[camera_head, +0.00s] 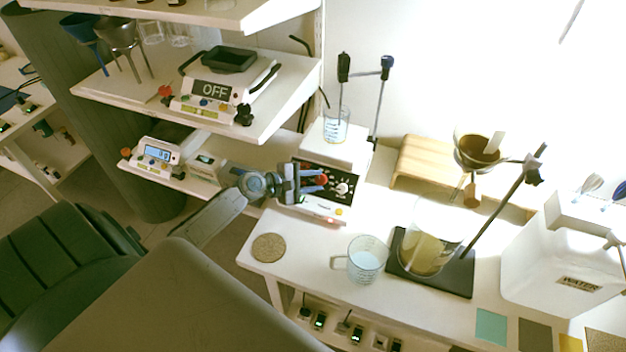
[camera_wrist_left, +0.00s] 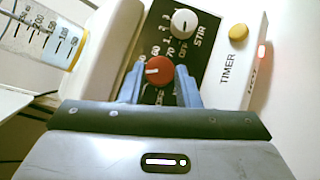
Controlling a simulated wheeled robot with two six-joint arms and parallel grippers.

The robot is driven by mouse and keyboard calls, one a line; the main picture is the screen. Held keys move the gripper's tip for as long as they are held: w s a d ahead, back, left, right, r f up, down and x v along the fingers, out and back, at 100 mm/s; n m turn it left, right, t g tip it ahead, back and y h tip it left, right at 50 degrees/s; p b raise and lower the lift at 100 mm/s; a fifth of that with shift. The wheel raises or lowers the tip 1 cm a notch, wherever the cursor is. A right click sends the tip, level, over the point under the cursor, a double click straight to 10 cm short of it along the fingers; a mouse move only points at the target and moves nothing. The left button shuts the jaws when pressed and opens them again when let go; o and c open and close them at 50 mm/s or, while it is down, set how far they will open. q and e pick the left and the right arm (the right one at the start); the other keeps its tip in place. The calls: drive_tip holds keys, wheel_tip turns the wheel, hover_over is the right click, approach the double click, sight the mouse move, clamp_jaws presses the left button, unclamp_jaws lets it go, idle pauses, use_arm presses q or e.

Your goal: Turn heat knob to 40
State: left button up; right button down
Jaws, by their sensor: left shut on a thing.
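The heat knob is red with a white pointer mark and shows in the left wrist view (camera_wrist_left: 160,71) on the black panel of a white hotplate stirrer (camera_head: 337,150). Numbers such as 60 and 70 show around it; the rest of its scale is partly hidden. My left gripper (camera_head: 312,184) reaches the front panel from the left. In the left wrist view its two blue fingers (camera_wrist_left: 160,85) stand on both sides of the red knob, shut on it. The white stir knob (camera_wrist_left: 184,22) sits beside the red one. My right gripper is not in view.
A glass beaker (camera_head: 336,124) stands on the hotplate. A scale (camera_head: 158,155) sits left, beneath a shelf (camera_head: 270,118).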

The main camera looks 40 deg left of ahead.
use_arm(q)
drive_tip(key=shift+m+g, duration=0.4)
drive_tip(key=shift+m, duration=0.2)
drive_tip(key=o, duration=1)
drive_tip(key=shift+c, duration=0.2)
drive_tip(key=shift+a, duration=0.1)
